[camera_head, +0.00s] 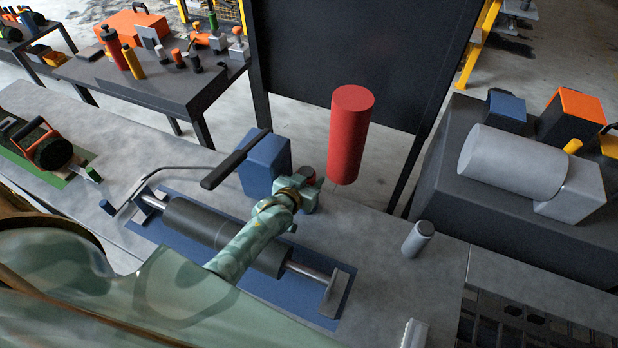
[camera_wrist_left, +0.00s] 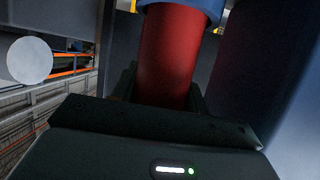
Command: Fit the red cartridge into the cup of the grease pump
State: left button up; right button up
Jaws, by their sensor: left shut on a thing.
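My left gripper (camera_head: 308,192) reaches in at the end of a camouflage-green arm, beside a blue block (camera_head: 264,164) with a black lever, which looks like the grease pump. The gripper is shut on the red cartridge, a dark red cylinder between its fingers in the left wrist view (camera_wrist_left: 176,60). Only a small dark red end of the cartridge (camera_head: 307,173) shows in the head view. In the wrist view, the cartridge's upper end meets a round blue part (camera_wrist_left: 186,6). I cannot tell whether it is inside it. My right gripper is not in view.
A large red cylinder (camera_head: 350,130) shows just right of my left gripper, near the dark panel (camera_head: 360,50). A dark roller (camera_head: 195,222) lies across the blue base in front. A small grey cylinder (camera_head: 418,239) stands on bare bench to the right.

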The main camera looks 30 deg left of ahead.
pick_arm(q)
jog(key=shift+f+b, duration=0.85)
jog(key=shift+f, duration=0.3)
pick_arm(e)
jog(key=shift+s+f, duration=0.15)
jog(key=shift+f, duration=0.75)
pick_arm(q)
jog(key=o, duration=1.2)
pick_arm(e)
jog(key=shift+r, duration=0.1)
